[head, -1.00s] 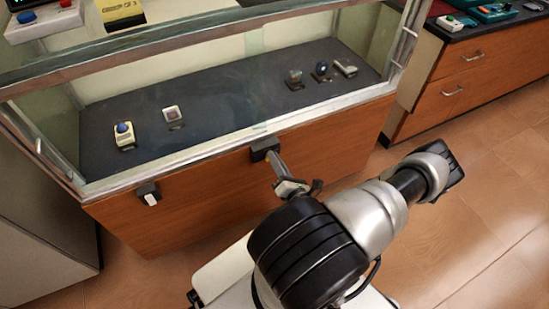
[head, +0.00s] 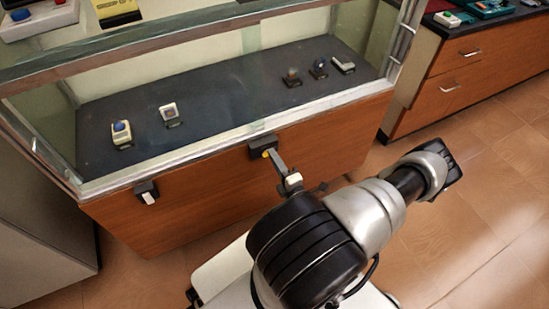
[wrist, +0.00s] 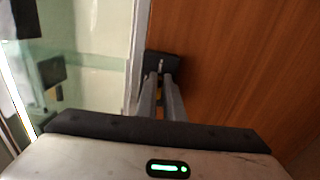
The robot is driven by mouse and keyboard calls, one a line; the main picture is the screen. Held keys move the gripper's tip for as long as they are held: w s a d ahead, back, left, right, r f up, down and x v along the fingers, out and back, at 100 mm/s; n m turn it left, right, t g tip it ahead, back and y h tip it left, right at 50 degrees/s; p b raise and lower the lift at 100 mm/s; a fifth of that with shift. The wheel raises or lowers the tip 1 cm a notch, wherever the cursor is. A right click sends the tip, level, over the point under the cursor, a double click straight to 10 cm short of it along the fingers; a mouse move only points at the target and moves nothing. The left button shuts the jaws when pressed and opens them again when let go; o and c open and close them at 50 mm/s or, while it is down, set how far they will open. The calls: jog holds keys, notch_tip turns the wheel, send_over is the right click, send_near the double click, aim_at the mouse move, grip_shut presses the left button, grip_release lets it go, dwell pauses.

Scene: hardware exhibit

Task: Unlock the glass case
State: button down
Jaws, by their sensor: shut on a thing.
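The glass case (head: 200,146) has a metal frame, a dark display floor and a wooden lower front. A black lock box (head: 262,142) is mounted on that front, just below the frame. It also shows in the wrist view (wrist: 176,62). My gripper (head: 273,159) is at this box, its fingers shut on a small yellow piece (head: 266,153) at the box's front. The fingers (wrist: 160,82) reach the box in the wrist view and hide most of the piece. I cannot tell how far it sits in the box.
A second black box with a white tab (head: 147,193) is on the case front, further left. Several small devices stand inside the case, including one with a blue knob (head: 121,130). A wooden drawer cabinet (head: 460,84) stands at right. Tiled floor (head: 500,190) is clear at right.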

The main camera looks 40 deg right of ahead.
dwell(0.4)
jog(key=c, duration=1.9)
grip_release()
jog(key=shift+o, duration=0.2)
jog(key=shift+s, duration=0.15)
jog(key=p+v, duration=0.2)
jog(key=v, duration=1.5)
jog(key=shift+a, duration=0.15)
